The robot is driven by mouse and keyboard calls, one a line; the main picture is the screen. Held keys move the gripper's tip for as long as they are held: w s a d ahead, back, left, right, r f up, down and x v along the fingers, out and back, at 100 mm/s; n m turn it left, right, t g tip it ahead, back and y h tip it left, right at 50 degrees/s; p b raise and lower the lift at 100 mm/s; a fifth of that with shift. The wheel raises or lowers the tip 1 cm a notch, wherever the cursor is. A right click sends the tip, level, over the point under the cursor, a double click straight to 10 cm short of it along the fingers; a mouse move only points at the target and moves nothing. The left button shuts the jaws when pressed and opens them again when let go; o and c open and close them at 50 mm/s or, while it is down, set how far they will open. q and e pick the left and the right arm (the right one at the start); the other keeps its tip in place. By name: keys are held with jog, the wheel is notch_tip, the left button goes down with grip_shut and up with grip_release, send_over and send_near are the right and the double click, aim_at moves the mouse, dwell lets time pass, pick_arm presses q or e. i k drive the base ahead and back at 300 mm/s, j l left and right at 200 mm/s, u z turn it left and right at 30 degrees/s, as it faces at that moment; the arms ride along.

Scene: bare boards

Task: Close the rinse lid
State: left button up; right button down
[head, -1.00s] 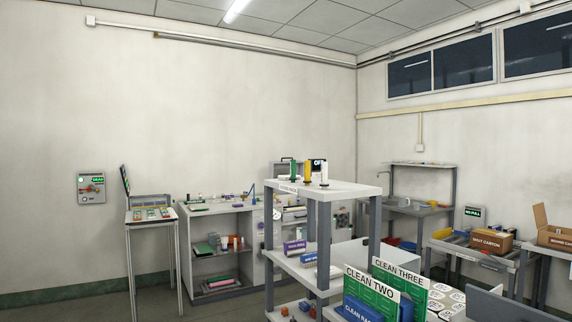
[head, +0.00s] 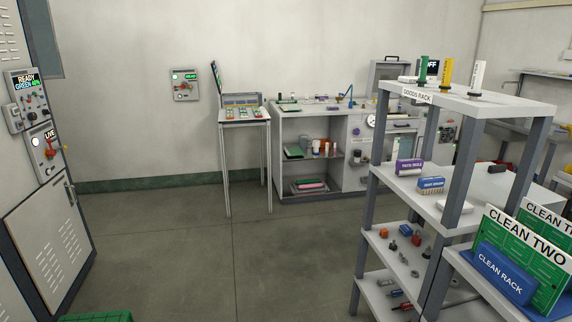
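No lid marked as the rinse lid can be made out. On the workbench (head: 350,112) at the back, a grey upright panel (head: 385,82) with a dark handle on top stands behind the goods rack; I cannot tell whether it is a raised lid. A dark display reading OFF (head: 432,68) shows to its right, partly hidden by bottles on the rack. Neither of my grippers is in view.
A grey cabinet (head: 50,240) is at the left. A small table (head: 243,121) stands by the back wall. Open floor (head: 230,260) lies in the middle.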

aim_at(405, 66)
jog(key=i+u, duration=0.25)
jog(key=i, duration=1.65)
jog(key=i+z, duration=0.1)
jog(key=i, duration=0.85)
jog(key=i+j+z, duration=0.15)
jog(key=i, duration=0.75)
jog(key=i+l+z, duration=0.25)
jog(key=i+z, duration=1.05)
jog(key=i+j+z, duration=0.45)
jog(key=i+l, duration=0.1)
jog(key=i, duration=0.35)
jog(key=i+l, duration=0.15)
jog(key=i, duration=0.3)
jog(key=i+l, duration=0.1)
jog(key=i, duration=0.3)
